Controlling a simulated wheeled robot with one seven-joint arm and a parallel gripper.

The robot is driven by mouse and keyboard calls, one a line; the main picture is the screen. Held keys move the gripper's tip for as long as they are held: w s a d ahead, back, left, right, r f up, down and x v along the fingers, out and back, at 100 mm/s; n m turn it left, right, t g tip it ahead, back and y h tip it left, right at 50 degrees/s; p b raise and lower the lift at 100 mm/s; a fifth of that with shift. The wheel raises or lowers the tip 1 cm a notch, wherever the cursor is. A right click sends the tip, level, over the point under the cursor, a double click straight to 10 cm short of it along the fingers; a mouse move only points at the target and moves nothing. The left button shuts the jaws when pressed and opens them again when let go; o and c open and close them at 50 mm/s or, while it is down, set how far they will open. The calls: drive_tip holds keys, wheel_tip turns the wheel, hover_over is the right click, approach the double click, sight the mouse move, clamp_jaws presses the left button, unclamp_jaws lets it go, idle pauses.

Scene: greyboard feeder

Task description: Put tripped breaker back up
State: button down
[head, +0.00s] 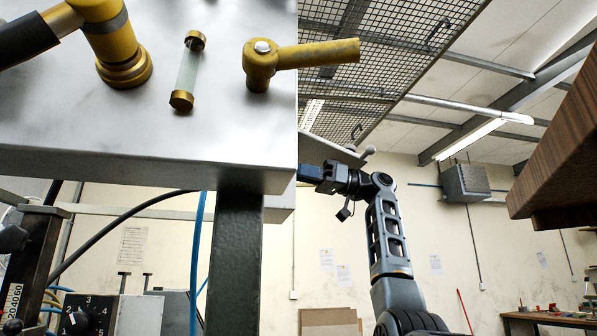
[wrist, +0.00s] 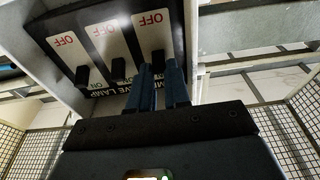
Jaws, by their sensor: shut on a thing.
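The breaker panel (wrist: 135,35) in the wrist view carries three black levers on white plates, each with a red OFF at the picture's top and dark ON lettering lower down. The left lever (wrist: 82,76) and middle lever (wrist: 118,70) stand free. My gripper (wrist: 161,70) has its two blue fingers shut on the right lever (wrist: 158,57), whose lower part they hide. All three levers sit at a similar distance below their OFF marks. In the head view my gripper (head: 318,174) is at the right edge of the grey housing; the levers are hidden there.
The grey housing (head: 150,150) fills the upper left of the head view, with a yellow handle (head: 320,53) and a glass tube (head: 187,72). A mesh screen (head: 390,50) hangs above my arm. A brown wooden block (head: 560,140) is at right.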

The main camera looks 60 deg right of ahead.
idle(0.4)
drive_tip(key=c, duration=1.4)
unclamp_jaws()
drive_tip(key=shift+o, duration=0.2)
